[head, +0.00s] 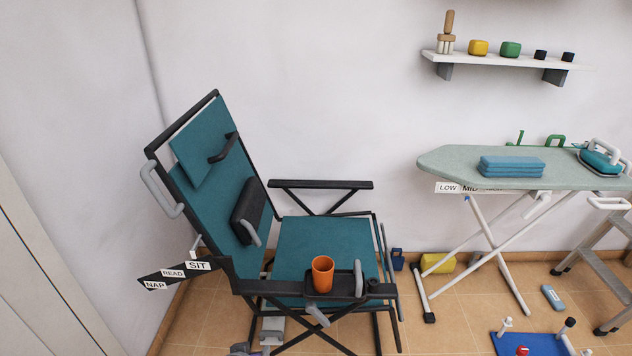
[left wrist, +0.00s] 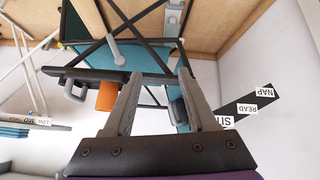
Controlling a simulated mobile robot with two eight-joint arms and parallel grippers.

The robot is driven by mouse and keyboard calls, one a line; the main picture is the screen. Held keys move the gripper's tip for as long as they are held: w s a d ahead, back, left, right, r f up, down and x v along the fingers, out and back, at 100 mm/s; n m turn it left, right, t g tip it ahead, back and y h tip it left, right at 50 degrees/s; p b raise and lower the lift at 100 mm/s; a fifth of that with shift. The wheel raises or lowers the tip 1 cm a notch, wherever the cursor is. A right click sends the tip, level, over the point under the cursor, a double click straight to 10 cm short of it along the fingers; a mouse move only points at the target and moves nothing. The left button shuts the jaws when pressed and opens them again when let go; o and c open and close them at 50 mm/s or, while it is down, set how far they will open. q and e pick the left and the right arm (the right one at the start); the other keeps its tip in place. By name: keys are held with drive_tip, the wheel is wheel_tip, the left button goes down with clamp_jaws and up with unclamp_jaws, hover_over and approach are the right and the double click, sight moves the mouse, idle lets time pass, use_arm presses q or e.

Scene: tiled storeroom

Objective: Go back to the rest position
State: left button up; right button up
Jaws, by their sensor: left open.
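My left gripper (left wrist: 160,73) is open in the left wrist view, with its two grey fingers apart and nothing between them. That view shows the scene upside down. Beyond the fingers is the teal reclining chair (head: 322,243), whose frame crosses behind the fingertips (left wrist: 110,74). I cannot make out my left gripper for certain in the head view. My right gripper is in neither view. An orange cup (head: 322,274) stands upright in the tray on the chair's near armrest, and it also shows in the left wrist view (left wrist: 106,97), apart from the fingers.
A SIT, READ, NAP strip (head: 172,273) juts from the chair's left. An ironing board (head: 450,163) with folded blue cloth (head: 512,166) and an iron (head: 600,160) stands right. Some tiled floor (head: 460,310) is clear.

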use_arm(q)
drive_tip(key=s+a+m+g, duration=0.1)
drive_tip(key=s+a+g, duration=0.1)
drive_tip(key=s, duration=0.8)
drive_tip(key=s+a+m+g, duration=0.1)
drive_tip(key=s+a+g, duration=0.1)
drive_tip(key=s, duration=0.7)
wheel_tip(320, 180, up, 22)
drive_tip(key=w+t+p, duration=0.1)
drive_tip(key=p, duration=1.7)
drive_tip(key=shift+w+d+f, duration=0.15)
drive_tip(key=shift+w+d, duration=0.05)
drive_tip(key=shift+w, duration=0.15)
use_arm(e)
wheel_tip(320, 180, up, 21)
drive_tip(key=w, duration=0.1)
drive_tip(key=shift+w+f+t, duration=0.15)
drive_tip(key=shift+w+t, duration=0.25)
use_arm(q)
drive_tip(key=shift+s, duration=0.15)
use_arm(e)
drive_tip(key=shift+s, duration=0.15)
